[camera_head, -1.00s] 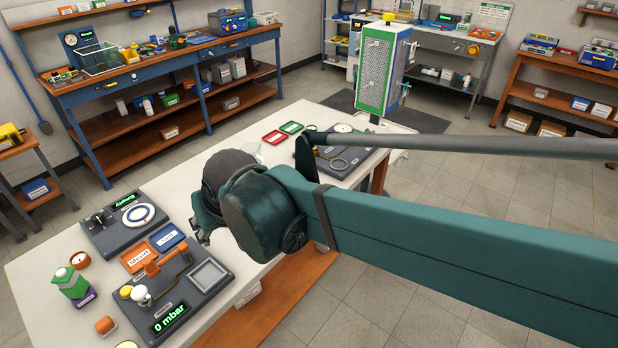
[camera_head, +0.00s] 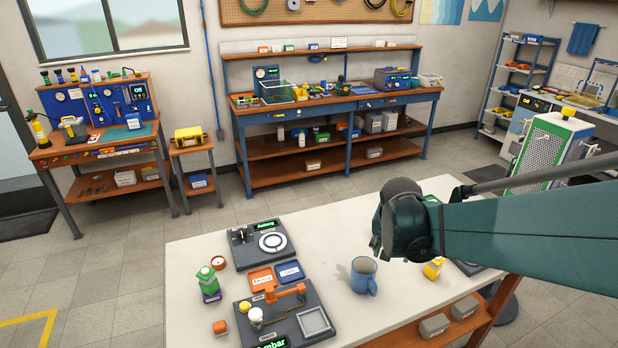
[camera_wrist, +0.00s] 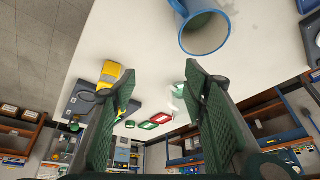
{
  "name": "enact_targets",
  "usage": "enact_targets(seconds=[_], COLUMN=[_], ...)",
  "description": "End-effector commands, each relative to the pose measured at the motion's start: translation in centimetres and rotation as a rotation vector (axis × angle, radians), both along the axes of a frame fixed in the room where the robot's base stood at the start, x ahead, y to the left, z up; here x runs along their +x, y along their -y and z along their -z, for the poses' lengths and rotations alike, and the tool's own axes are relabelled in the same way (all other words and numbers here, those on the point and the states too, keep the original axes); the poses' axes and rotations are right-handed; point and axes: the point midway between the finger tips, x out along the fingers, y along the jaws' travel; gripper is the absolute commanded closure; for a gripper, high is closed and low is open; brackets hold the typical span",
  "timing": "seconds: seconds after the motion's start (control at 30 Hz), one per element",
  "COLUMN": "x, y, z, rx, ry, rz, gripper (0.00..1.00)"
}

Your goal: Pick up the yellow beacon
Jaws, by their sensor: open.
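A small yellow object with a pale patch (camera_head: 433,268) stands on the white table, right of the blue mug, partly behind my arm. In the wrist view a yellow block (camera_wrist: 122,76) shows beside my left-hand finger, partly covered by it; it seems to be the same object. Another yellow piece (camera_head: 568,111) sits on top of the green-and-white cabinet at the right. I cannot tell for sure which is the beacon. My gripper (camera_head: 376,244) hangs above the table near the mug. In the wrist view its fingers (camera_wrist: 160,78) are apart with nothing between them.
The blue mug (camera_head: 364,276) stands close below my gripper and shows in the wrist view (camera_wrist: 205,32). The table's back middle is clear. Benches line the wall.

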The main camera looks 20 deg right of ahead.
Motion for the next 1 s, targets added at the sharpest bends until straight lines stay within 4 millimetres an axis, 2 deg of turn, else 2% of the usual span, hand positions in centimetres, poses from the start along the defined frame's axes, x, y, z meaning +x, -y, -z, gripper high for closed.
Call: enact_targets(seconds=[0.03, 0.3, 0.6, 0.8, 1.0], x=[0.0, -0.5, -1.9, -2.6, -2.8], y=[1.2, 6.9, 12.4, 14.3, 14.7], z=[-0.2, 0.6, 2.0, 2.7, 2.9], rx=[0.001, 0.012, 0.019, 0.021, 0.021], ry=[-0.003, -0.023, -0.040, -0.045, -0.047], rz=[0.033, 0.207, 0.385, 0.449, 0.463], gripper=[0.56, 0.56, 0.56, 0.56, 0.56])
